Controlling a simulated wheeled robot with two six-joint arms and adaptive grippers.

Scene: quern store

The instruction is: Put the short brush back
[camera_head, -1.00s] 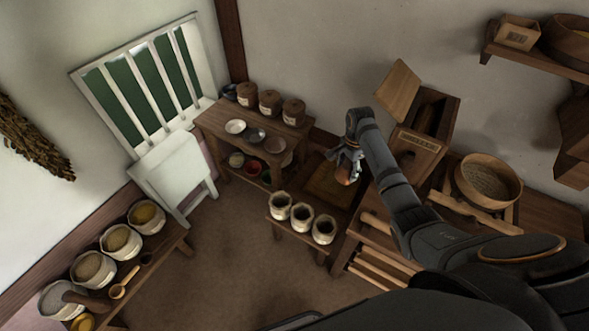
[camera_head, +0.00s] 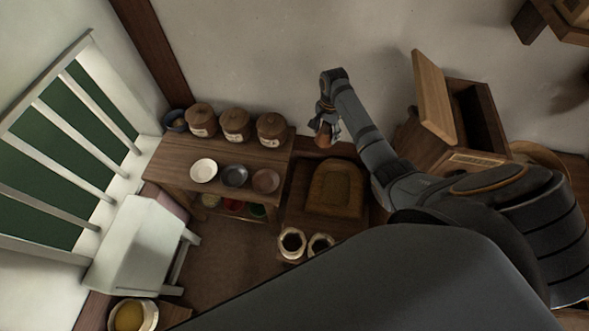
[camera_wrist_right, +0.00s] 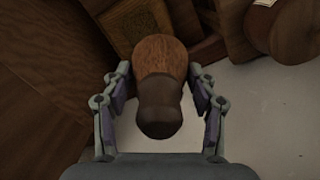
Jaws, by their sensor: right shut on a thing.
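My right gripper (camera_head: 326,122) hangs in the air near the back wall, right of the lidded jars. It is shut on the short brush (camera_head: 323,138). In the right wrist view the brush (camera_wrist_right: 160,60) has a reddish-brown wooden part and a dark, rounded end nearer the camera. The right gripper's fingers (camera_wrist_right: 158,98) lie on either side of it. The brush appears clear of any surface. My left gripper is not in view.
A small table (camera_head: 160,170) holds three lidded jars (camera_head: 235,125) and several small bowls (camera_head: 203,171). A brown panel or tray (camera_head: 334,190) lies below the gripper. Two open sacks (camera_head: 291,243) stand in front. A wooden box (camera_head: 488,115) with its lid (camera_head: 434,95) raised stands right.

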